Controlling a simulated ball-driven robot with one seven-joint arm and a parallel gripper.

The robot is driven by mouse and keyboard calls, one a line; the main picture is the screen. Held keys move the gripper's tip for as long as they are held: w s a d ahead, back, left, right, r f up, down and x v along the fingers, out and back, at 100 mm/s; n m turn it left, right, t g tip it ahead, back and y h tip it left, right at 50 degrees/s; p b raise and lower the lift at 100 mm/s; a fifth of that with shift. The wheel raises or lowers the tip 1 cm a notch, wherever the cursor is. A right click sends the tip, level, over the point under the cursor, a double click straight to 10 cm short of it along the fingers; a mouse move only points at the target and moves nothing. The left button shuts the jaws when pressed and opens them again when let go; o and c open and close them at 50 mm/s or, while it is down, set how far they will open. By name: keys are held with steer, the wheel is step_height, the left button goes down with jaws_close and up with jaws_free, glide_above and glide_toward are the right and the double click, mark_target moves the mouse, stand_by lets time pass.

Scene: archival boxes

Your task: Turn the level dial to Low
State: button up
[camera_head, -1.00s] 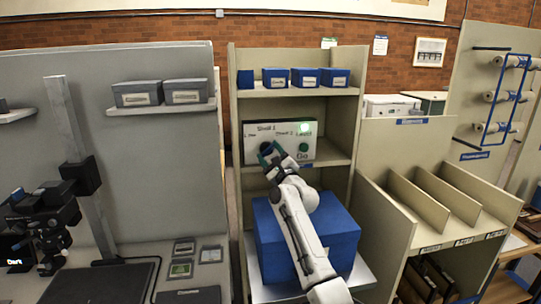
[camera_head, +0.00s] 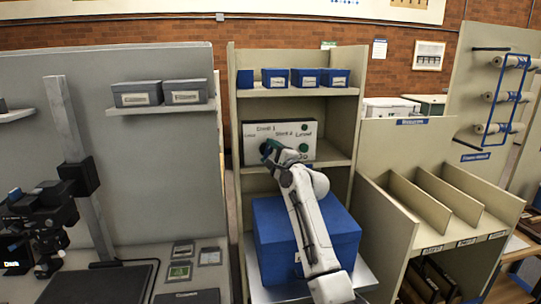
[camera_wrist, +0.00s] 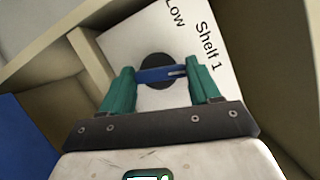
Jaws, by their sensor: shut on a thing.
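The dial is a dark disc (camera_wrist: 157,88) with a blue bar handle (camera_wrist: 155,75) in the wrist view. It sits on a white panel (camera_head: 252,152) in the shelf unit. My gripper (camera_wrist: 160,75) is shut on the bar, with green fingers at both ends; it also shows in the head view (camera_head: 270,150), covering most of the dial. A white mark near the bar's right end points right in the wrist view, nearer "Shelf 1" (camera_wrist: 209,45) than "Low" (camera_wrist: 175,12).
A dark green lamp (camera_head: 305,127) and a green button (camera_head: 303,148) are on the panel's right. A large blue box (camera_head: 340,235) stands below the panel under my arm. Small blue boxes (camera_head: 305,77) line the shelf above. The unit's side walls flank my gripper.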

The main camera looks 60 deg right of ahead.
steer(key=n+p, duration=0.1)
steer(key=n+g+y, duration=0.1)
steer(key=n, duration=0.1)
steer(key=shift+w+r+n+p, duration=0.1)
steer(key=shift+r+n+p, duration=0.1)
steer(key=shift+n+p, duration=0.15)
steer(key=n+g+p, duration=0.1)
steer(key=n+p, duration=0.1)
steer(key=n, duration=0.1)
steer(key=shift+a+r+g, duration=0.1)
steer(key=shift+a+g, duration=0.05)
steer(key=shift+g, duration=0.15)
steer(key=n+g+p, duration=0.1)
steer(key=n, duration=0.1)
steer(key=shift+w+n, duration=0.15)
steer(key=shift+n, duration=0.2)
steer(key=shift+n+g+p, duration=0.6)
steer(key=shift+n+p, duration=0.05)
steer(key=shift+n, duration=0.15)
steer(key=shift+a+f, duration=0.1)
steer(key=shift+f, duration=0.1)
steer(key=o, duration=1.1)
steer(key=shift+r, duration=0.1)
steer(key=shift+c, duration=0.2)
